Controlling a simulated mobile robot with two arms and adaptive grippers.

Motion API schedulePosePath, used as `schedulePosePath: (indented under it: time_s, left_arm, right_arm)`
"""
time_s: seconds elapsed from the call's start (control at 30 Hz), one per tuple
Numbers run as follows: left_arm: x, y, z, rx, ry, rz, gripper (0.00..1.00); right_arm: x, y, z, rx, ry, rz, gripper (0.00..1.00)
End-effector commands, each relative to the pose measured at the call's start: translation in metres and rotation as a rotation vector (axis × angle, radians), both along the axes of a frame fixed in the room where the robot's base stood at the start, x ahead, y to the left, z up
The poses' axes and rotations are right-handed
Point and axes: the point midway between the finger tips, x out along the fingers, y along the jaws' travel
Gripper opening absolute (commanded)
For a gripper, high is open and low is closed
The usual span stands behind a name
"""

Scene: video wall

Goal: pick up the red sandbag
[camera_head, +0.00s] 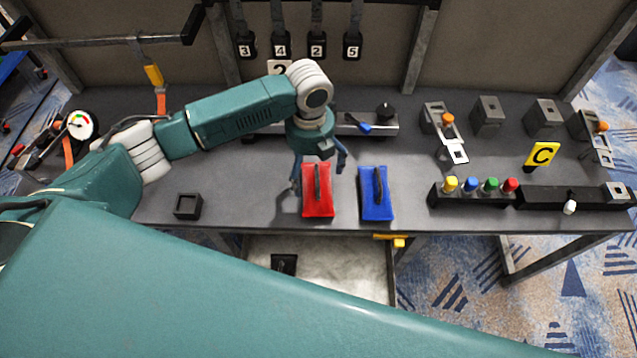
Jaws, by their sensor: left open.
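The red sandbag (318,203) lies on the grey table (250,190) near its front edge, with a dark strap handle along its top. My left gripper (318,180) is open and points down over the far end of the red sandbag. One finger shows to the left of the bag and the other to its upper right. I cannot tell how far above the bag the fingertips are. My right gripper is not in view.
A blue sandbag (376,205) lies just right of the red one. A small black box (187,206) stands to the left. A block with coloured knobs (470,195) and a yellow C sign (541,155) stand at right. An open drawer (330,263) sits below.

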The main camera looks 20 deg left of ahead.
Motion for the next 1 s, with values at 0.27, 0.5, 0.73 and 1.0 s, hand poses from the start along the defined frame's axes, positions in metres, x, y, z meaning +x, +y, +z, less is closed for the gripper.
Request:
schedulePosePath:
  time_s: [0.27, 0.5, 0.73, 1.0]
  left_arm:
    - [-0.001, 0.0, -0.023, 0.0, 0.002, 0.001, 0.95]
    - [-0.001, 0.0, -0.058, -0.001, 0.0, 0.002, 0.95]
    - [-0.001, 0.0, -0.066, 0.0, -0.003, 0.001, 0.95]
    - [-0.001, 0.0, -0.065, 0.0, -0.003, 0.001, 0.57]
  right_arm:
    - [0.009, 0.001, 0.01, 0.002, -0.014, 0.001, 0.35]
    - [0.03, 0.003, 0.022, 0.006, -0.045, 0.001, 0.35]
    - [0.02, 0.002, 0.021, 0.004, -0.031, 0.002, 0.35]
    - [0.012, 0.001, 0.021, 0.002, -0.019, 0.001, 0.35]
